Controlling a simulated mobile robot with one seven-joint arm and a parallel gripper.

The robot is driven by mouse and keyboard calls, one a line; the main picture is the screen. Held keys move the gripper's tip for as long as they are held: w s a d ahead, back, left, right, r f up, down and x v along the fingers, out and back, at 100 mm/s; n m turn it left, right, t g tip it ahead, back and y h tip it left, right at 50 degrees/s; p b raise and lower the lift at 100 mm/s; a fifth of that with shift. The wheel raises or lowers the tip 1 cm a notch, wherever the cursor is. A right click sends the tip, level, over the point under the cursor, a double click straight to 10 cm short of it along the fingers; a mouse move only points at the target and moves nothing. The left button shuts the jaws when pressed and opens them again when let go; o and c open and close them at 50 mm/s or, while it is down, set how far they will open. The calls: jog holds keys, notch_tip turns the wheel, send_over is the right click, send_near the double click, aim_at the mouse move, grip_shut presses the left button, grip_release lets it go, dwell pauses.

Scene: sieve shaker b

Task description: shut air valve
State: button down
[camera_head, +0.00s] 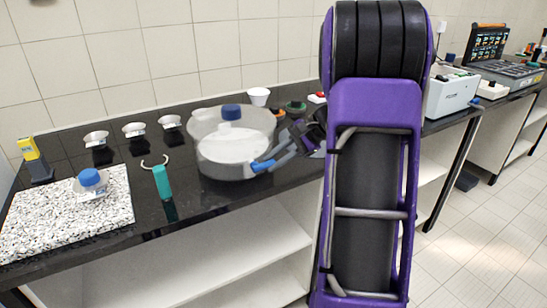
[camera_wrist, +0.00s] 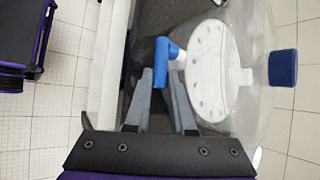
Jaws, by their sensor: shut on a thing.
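A clear round vessel (camera_head: 222,170) with a blue top knob (camera_head: 231,112) stands on the black bench, and a white perforated plate (camera_wrist: 208,65) shows inside it in the wrist view. The blue air valve (camera_head: 262,165) sticks out from the vessel's side toward the front right. In the wrist view the valve (camera_wrist: 166,48) has an arm pointing at the vessel and a handle running down between my fingers. My gripper (camera_head: 277,158) reaches in from the right. In the wrist view its grey fingertips (camera_wrist: 162,82) are shut on the valve handle.
A speckled slab (camera_head: 65,222) with a blue-knobbed item (camera_head: 90,178) lies at the left. A teal-handled tool (camera_head: 162,182), several small dishes (camera_head: 134,130) and a white cup (camera_head: 259,96) are nearby. A white machine (camera_head: 452,97) stands right of my arm.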

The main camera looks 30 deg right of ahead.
jog(key=shift+f+y, duration=0.25)
jog(key=shift+y, duration=0.25)
jog(key=c, duration=1)
grip_release()
jog(key=shift+c, duration=0.2)
jog(key=shift+d, duration=0.1)
jog(key=p+v, duration=0.2)
jog(key=v, duration=1.5)
jog(key=shift+s+r+p, duration=0.15)
jog(key=shift+r+p, duration=0.05)
jog(key=shift+p, duration=0.2)
